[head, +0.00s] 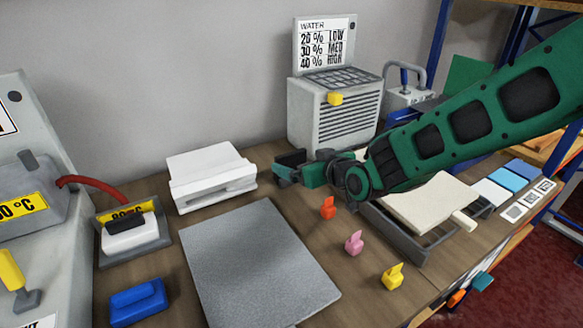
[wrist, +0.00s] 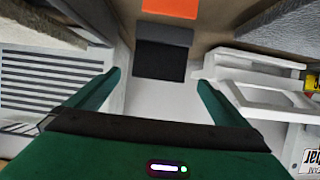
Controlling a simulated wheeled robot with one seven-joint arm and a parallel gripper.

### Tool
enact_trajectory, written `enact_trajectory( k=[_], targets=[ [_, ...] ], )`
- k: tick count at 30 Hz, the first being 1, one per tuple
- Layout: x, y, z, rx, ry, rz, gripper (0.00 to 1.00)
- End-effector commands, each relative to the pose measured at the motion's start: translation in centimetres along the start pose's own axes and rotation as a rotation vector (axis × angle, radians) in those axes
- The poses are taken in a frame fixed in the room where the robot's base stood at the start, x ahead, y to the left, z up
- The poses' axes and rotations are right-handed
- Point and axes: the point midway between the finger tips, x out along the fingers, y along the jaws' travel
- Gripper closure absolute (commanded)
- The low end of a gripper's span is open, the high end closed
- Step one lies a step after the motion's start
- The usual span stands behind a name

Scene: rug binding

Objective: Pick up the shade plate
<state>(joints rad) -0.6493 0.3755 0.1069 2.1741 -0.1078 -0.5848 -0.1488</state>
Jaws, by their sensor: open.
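I cannot tell for sure which thing is the shade plate. Flat plates in white (head: 492,194), light blue (head: 508,179) and blue (head: 524,168) lie in a row at the right end of the bench, beyond my arm. My gripper (head: 281,170) is open and well to the left of them, above the bench between the heater and the white stand. In the wrist view my gripper (wrist: 158,80) shows its green fingers apart, with nothing touching them. A dark grey and black block (wrist: 160,55) shows beyond and between the fingertips.
A grilled heater (head: 335,115) stands behind my gripper and a white stand (head: 210,178) to its left. A grey slab (head: 258,265) covers the front middle. Orange (head: 327,208), pink (head: 354,243) and yellow (head: 392,277) clips stand near a grey tray (head: 400,240) holding a cream piece.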

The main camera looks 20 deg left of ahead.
Motion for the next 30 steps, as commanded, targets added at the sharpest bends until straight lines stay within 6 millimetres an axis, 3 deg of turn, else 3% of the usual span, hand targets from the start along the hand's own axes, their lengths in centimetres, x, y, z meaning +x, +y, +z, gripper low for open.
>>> enact_trajectory(
  k=[8,18,27,30],
  targets=[
    [2.1,0.1,-0.1,0.000,-0.001,0.001,0.00],
    [6.3,0.3,-0.4,0.000,-0.001,0.001,0.00],
    [6.7,0.4,-0.5,0.001,-0.001,0.002,0.00],
    [6.7,0.4,-0.5,0.001,-0.001,0.002,0.21]
  ],
)
